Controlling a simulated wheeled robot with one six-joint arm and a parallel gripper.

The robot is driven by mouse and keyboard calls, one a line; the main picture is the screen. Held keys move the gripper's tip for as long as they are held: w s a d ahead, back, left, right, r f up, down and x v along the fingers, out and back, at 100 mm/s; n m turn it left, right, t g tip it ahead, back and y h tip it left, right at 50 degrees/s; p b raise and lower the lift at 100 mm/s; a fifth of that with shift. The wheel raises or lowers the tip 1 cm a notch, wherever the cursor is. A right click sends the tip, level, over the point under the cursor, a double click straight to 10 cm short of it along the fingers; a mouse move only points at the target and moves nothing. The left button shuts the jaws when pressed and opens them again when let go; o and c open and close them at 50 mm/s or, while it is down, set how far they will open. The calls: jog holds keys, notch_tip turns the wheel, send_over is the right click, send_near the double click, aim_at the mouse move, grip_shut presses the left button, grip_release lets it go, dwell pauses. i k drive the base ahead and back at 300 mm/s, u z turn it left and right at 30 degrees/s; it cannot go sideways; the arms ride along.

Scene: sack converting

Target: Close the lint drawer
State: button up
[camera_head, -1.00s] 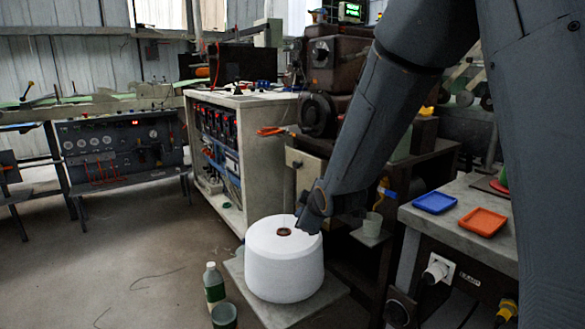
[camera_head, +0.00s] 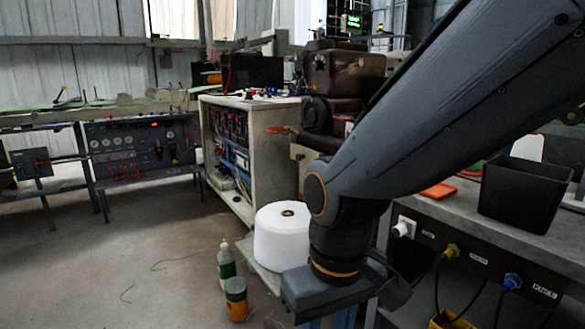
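I cannot clearly make out the lint drawer in the head view; my arm covers much of the dark machine (camera_head: 345,75) and the area below it. My gripper (camera_head: 338,288) is low in the picture, right of and in front of the white yarn cone (camera_head: 281,238). Its fingers do not show clearly, so I cannot tell whether it is open or shut. I see nothing held in it.
A green-and-white bottle (camera_head: 226,263) and a tin (camera_head: 236,300) stand left of my gripper. An open-fronted cabinet (camera_head: 263,118) is behind the cone. A bench with a black bin (camera_head: 520,194) is at right. The floor at left is mostly clear.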

aim_at(305, 154)
jog(key=z, duration=0.05)
jog(key=k, duration=0.5)
jog(key=u, duration=1)
jog(key=i, duration=1.35)
jog(key=z, duration=0.85)
jog(key=i, duration=0.65)
jog(key=z, duration=0.8)
